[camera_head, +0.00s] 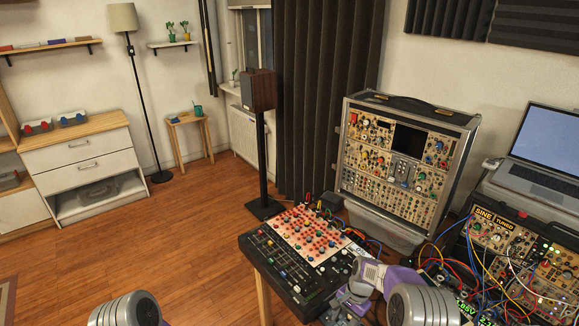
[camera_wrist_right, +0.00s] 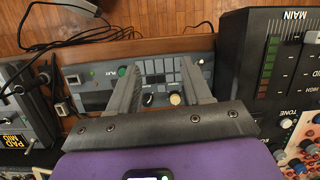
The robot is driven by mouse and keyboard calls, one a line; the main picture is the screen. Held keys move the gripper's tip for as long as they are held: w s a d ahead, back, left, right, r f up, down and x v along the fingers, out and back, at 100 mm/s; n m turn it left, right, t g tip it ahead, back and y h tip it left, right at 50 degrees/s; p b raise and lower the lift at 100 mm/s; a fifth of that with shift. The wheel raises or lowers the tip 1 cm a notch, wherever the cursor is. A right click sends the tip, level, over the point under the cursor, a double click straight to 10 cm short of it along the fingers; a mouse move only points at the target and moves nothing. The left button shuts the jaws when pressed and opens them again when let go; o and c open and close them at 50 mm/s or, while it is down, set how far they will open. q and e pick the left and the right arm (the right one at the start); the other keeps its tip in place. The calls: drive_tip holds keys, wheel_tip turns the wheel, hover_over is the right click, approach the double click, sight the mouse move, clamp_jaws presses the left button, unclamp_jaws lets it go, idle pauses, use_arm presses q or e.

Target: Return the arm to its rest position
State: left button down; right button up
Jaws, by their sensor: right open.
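My right arm (camera_head: 425,306) comes in at the bottom right of the head view. My left arm (camera_head: 125,309) shows only as a grey rounded part at the bottom left. The left gripper is out of view.
A modular synth case (camera_head: 400,155) stands behind the mixer. A laptop (camera_head: 548,140) and another synth case (camera_head: 515,245) with many loose patch cables are at right. A speaker on a stand (camera_head: 258,92) is behind the table. The wooden floor (camera_head: 165,230) at left is clear.

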drive_tip(key=s+a+f+n, duration=0.3)
drive_tip(key=s+f, duration=0.7)
drive_tip(key=s, duration=0.2)
drive_tip(key=s+a+n+t+y, duration=0.1)
drive_tip(key=s+a+n+t, duration=0.1)
drive_tip(key=s, duration=1.3)
drive_tip(key=shift+a+f+n+y, duration=0.35)
drive_tip(key=shift+a+n, duration=0.45)
drive_tip(key=shift+a, duration=0.2)
drive_tip(key=shift+s, duration=0.1)
